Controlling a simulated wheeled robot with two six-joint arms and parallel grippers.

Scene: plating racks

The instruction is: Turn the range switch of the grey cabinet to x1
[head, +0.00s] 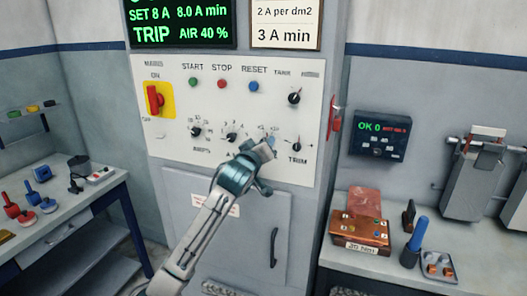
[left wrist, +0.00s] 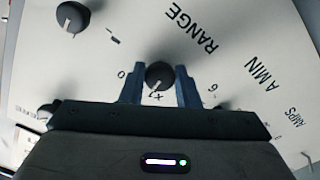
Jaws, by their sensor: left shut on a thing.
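The grey cabinet (head: 330,50) has a white control panel (head: 180,70) with several knobs. My left gripper (left wrist: 159,84) is shut on the range switch (left wrist: 159,74), a round black knob, with one blue-grey finger on each side. The word RANGE is printed beside it in the left wrist view. The knob's pale pointer mark faces down in that view, towards the x1 print close to the gripper. In the head view my left gripper (head: 268,146) is at the panel's lower right and hides the switch. My right gripper is not in view.
A red rotary switch (head: 154,98) on a yellow plate is at the panel's left. The TRIM knob (head: 296,146) is close to the right of my gripper. Side tables hold small tools at left and a brown box (head: 360,232) at right.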

